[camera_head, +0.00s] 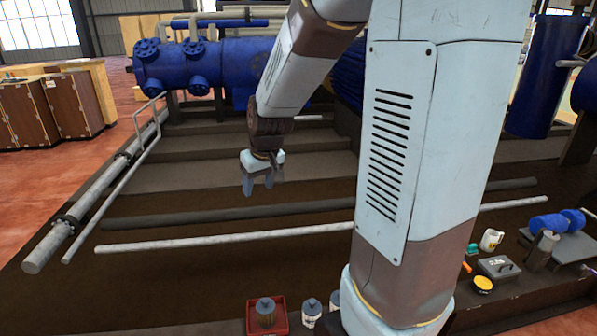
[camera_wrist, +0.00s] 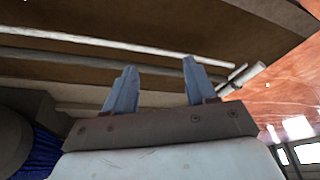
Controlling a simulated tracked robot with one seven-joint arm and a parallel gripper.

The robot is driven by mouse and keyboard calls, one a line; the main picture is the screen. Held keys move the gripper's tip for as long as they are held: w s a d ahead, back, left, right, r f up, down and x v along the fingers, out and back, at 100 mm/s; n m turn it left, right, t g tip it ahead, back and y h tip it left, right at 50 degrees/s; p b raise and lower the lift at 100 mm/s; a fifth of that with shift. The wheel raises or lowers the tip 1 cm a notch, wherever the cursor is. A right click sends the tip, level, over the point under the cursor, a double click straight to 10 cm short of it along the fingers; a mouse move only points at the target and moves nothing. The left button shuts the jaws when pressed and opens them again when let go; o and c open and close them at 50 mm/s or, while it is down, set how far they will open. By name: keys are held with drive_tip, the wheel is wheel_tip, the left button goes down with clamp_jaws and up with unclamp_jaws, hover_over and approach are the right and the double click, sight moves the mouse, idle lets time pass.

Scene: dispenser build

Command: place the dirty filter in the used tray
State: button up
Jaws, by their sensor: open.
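A red tray (camera_head: 281,319) sits at the bottom edge in the head view, partly cut off by the frame. A dark grey-blue filter (camera_head: 266,312) stands upright inside it. I cannot make out dirt on it at this size. My gripper (camera_head: 258,190) hangs in the air well above and behind the tray, fingers pointing down, apart from the filter. In the wrist view my gripper (camera_wrist: 160,64) shows two separated fingers with nothing between them. The tray and filter are not in the wrist view.
Two similar canisters (camera_head: 311,312) stand right of the tray, close to my arm's base. A yellow-topped tin (camera_head: 483,285), a grey case (camera_head: 498,267) and a white jug (camera_head: 491,240) stand at the right. A pale pipe (camera_head: 220,239) crosses the dark floor.

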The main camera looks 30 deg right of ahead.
drive_tip(key=s+r+m, duration=0.1)
drive_tip(key=s+r, duration=0.5)
drive_tip(key=s, duration=0.4)
drive_tip(key=s+r+t, duration=0.1)
drive_tip(key=s+r, duration=0.5)
drive_tip(key=s, duration=0.4)
drive_tip(key=shift+s+d+r+m+t+h, duration=0.3)
drive_tip(key=shift+s+r+m, duration=0.05)
drive_tip(key=shift+r+m, duration=0.05)
